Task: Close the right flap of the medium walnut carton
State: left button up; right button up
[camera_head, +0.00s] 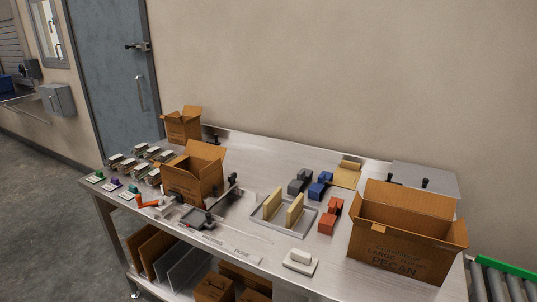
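The mid-sized brown carton (190,186) stands upright on the left half of the steel table, with its top open. I take it for the medium walnut carton; its printing is too small to read. Flaps stand up at its back and right side, and the right one (222,154) leans upward and outward. Neither of my grippers shows in the head view.
A smaller open carton (183,130) stands at the back left. A large open pecan carton (400,247) stands at the right end. A grey tray (270,232) with tan slabs, blue blocks (319,187) and red blocks (329,219) lie between. Small packs crowd the left end.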

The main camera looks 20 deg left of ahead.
aim_at(205, 172)
jog(key=i+j+z, duration=0.15)
jog(key=j+z, duration=0.25)
jog(key=j, duration=0.55)
jog(key=j+z, duration=0.4)
jog(key=j, duration=0.6)
jog(key=k+j+z, duration=0.15)
jog(key=j+z, duration=0.25)
jog(key=j, duration=0.55)
